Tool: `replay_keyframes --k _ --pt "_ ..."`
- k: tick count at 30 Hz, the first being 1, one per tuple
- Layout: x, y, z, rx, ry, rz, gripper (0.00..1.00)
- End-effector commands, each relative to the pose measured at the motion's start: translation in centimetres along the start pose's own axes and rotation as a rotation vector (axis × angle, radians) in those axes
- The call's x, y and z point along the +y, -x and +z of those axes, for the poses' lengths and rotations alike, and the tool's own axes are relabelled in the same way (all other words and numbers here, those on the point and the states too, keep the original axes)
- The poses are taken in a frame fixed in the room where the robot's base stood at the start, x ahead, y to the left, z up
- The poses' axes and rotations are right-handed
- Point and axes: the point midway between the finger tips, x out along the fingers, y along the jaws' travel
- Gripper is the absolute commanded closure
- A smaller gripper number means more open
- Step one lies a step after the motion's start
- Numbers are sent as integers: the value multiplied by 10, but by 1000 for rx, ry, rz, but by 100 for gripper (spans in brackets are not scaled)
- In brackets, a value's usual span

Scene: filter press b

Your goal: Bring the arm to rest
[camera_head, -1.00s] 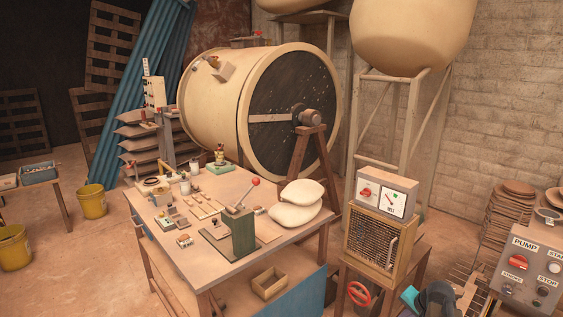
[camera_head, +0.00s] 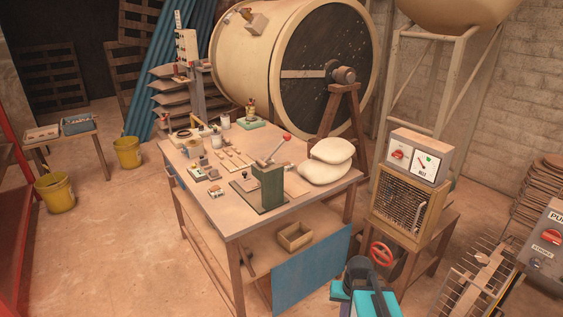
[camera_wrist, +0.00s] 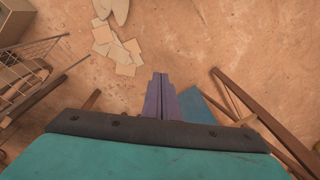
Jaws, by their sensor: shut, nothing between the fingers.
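My gripper shows in the wrist view (camera_wrist: 161,97) as two dark fingers pressed together, with nothing between them. It points down over the brown floor. In the head view my arm (camera_head: 365,288), teal and dark grey, shows at the bottom edge, right of the blue panel. My fingertips are not clearly visible there. The arm is in front of the heater box and apart from the work table.
A work table (camera_head: 226,220) with a green lever press (camera_head: 267,188) stands left of my arm. A blue panel (camera_head: 312,272) leans at its front. A meter box (camera_head: 418,157) and red handwheel (camera_head: 381,254) are close behind my arm. A rack (camera_head: 478,283) stands right. Open floor lies left.

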Motion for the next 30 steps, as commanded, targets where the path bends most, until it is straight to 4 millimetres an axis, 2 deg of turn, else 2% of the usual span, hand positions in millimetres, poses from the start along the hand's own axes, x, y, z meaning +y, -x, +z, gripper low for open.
replay_keyframes --k 3,10,20,26,30 --pt "-16 -5 14 -26 65 18 100" --pt "-38 -11 36 -63 170 48 100" --pt "-27 -50 76 -151 161 54 100" --pt "-19 -81 115 -229 160 60 100" --pt "-13 -104 148 -292 158 65 100"
